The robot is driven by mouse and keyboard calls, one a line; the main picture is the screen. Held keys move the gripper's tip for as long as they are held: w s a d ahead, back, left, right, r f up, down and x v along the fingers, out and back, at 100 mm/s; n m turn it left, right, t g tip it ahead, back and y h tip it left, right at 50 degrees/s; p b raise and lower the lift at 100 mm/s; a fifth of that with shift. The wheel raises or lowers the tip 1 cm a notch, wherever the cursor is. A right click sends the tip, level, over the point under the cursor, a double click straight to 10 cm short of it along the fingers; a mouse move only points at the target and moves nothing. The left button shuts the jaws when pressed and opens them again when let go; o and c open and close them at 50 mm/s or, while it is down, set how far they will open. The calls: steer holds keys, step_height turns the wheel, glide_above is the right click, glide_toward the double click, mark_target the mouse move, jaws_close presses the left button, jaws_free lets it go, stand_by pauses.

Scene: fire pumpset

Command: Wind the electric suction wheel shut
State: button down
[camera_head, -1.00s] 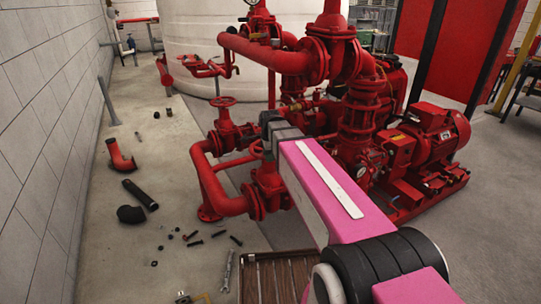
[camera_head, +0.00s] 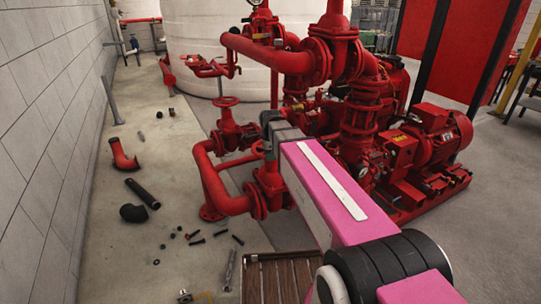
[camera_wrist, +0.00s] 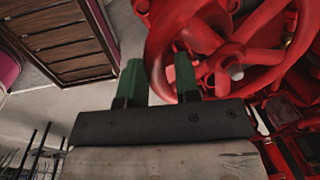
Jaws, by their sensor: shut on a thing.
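A red handwheel (camera_wrist: 210,40) with thick spokes fills the upper right of the wrist view. My gripper (camera_wrist: 158,72) has two green fingers, one on each side of the wheel's rim at its left edge, and is shut on the rim.
Another red handwheel (camera_head: 225,101) tops a valve left of my arm. The red motor (camera_head: 438,137) and pump pipes stand right. A slatted wooden pallet (camera_head: 275,280) lies below my arm. Loose fittings, a black pipe (camera_head: 142,193) and bolts litter the left floor.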

steer(key=shift+s+a, duration=0.1)
steer(key=shift+s, duration=0.2)
stand_by(0.4)
steer(key=c, duration=0.9)
jaws_free()
steer(key=shift+o, duration=0.2)
steer(key=shift+w+a, duration=0.4)
steer(key=shift+w, duration=0.15)
steer(key=shift+s+d, duration=0.1)
steer(key=shift+d, duration=0.15)
steer(key=shift+d+r, duration=0.1)
steer(key=shift+r, duration=0.2)
step_height(320, 180, up, 10)
steer(key=s, duration=0.1)
steer(key=shift+s+r, duration=0.1)
